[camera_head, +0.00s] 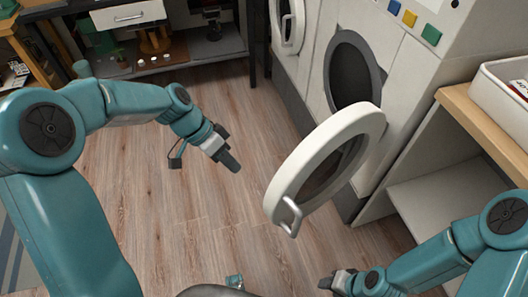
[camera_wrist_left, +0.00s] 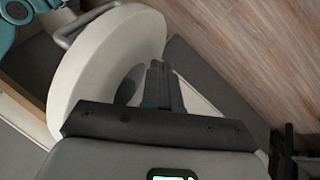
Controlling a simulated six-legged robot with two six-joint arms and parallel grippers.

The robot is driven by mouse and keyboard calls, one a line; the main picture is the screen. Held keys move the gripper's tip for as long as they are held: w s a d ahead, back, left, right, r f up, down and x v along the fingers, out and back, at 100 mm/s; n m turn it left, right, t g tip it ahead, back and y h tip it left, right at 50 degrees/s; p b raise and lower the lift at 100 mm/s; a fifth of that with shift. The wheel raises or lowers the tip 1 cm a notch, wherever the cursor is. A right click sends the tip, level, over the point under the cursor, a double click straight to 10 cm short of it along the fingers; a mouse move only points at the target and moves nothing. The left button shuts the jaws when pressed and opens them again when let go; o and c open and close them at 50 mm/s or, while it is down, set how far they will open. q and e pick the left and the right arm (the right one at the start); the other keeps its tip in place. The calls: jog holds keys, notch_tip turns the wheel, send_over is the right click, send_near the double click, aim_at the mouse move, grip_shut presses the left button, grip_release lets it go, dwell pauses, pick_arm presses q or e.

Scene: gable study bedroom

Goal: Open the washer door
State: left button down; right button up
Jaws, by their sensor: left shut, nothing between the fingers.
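The washer door (camera_head: 285,173), a thick white ring with a dark window, stands swung well out from the washer (camera_head: 402,70). Its dark round opening (camera_head: 355,75) is uncovered. The door's pale loop handle (camera_head: 291,215) is on the edge away from the machine. My left gripper (camera_head: 229,161) is shut and empty, left of the door and apart from it in the head view. In the left wrist view its closed fingers (camera_wrist_left: 160,85) point toward the area beside the white door (camera_wrist_left: 110,55). My right gripper (camera_head: 337,281) is low, below the door; its fingers are too small to read.
A second machine with a closed round door (camera_head: 289,22) stands farther back. A wooden-topped shelf unit (camera_head: 480,125) with a white bin (camera_head: 503,88) is at right. A dark shelf (camera_head: 165,55) with small items is at the back. The wood floor (camera_head: 190,215) left of the door is clear.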

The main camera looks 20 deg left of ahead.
pick_arm(q)
notch_tip(320, 180, up, 9)
jog(key=m+p, duration=0.2)
jog(key=s+d+f+b, duration=0.1)
jog(key=s+d+f, duration=0.1)
jog(key=d+f, duration=0.5)
jog(key=shift+d+f+h+b, duration=0.3)
jog(key=shift+d+h, duration=0.1)
jog(key=shift+d, duration=0.3)
pick_arm(e)
jog(key=shift+s+a+r, duration=0.1)
jog(key=shift+s+r, duration=0.05)
jog(key=shift+r, duration=0.35)
jog(key=shift+s+r, duration=0.15)
jog(key=shift+r, duration=0.3)
pick_arm(q)
jog(key=shift+s, duration=0.2)
